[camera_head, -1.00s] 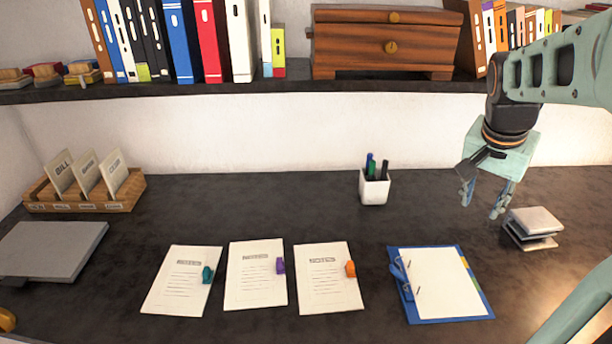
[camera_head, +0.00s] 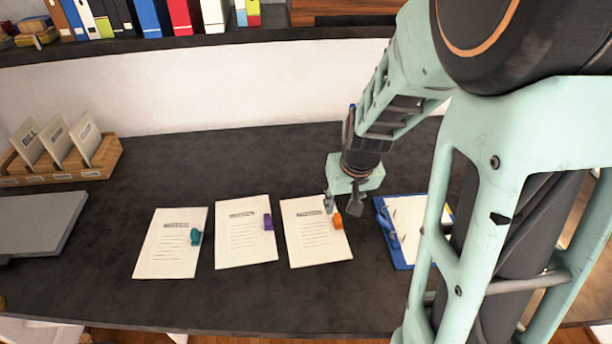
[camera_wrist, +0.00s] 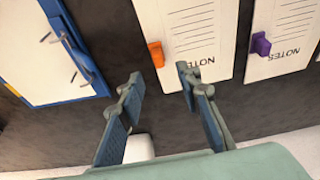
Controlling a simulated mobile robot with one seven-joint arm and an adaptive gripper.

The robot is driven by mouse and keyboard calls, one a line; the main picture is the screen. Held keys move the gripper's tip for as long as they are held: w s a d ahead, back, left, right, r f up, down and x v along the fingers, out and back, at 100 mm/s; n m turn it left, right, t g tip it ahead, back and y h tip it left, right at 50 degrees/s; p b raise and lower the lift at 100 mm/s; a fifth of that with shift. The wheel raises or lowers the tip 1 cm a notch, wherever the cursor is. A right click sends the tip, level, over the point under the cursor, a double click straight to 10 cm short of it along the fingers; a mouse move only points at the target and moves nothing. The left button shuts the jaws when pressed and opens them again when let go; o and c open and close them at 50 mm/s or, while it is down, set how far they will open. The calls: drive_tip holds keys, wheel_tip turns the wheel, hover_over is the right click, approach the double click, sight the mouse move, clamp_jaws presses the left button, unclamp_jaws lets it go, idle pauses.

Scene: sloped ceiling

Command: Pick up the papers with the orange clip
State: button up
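The papers with the orange clip (camera_head: 308,246) lie flat on the dark desk, rightmost of three white stacks. The orange clip (camera_head: 337,220) sits on their right edge in the head view. My gripper (camera_head: 342,205) hangs above the desk by the top right corner of these papers. In the wrist view, my gripper (camera_wrist: 157,92) is open with nothing between its fingers. The orange clip (camera_wrist: 156,54) shows just beyond the fingertips there, and the papers (camera_wrist: 188,35) lie to its right.
Papers with a purple clip (camera_head: 245,240) and papers with a teal clip (camera_head: 168,250) lie to the left. A blue binder (camera_head: 392,236) lies just right, partly hidden by my arm. A wooden card holder (camera_head: 95,172) stands far left. The desk behind the papers is clear.

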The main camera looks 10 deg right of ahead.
sight(338, 216)
drive_tip(key=shift+b+x, duration=0.5)
drive_tip(key=shift+x, duration=2.8)
drive_tip(key=shift+s+d, duration=0.1)
drive_tip(key=shift+c, duration=0.3)
clamp_jaws()
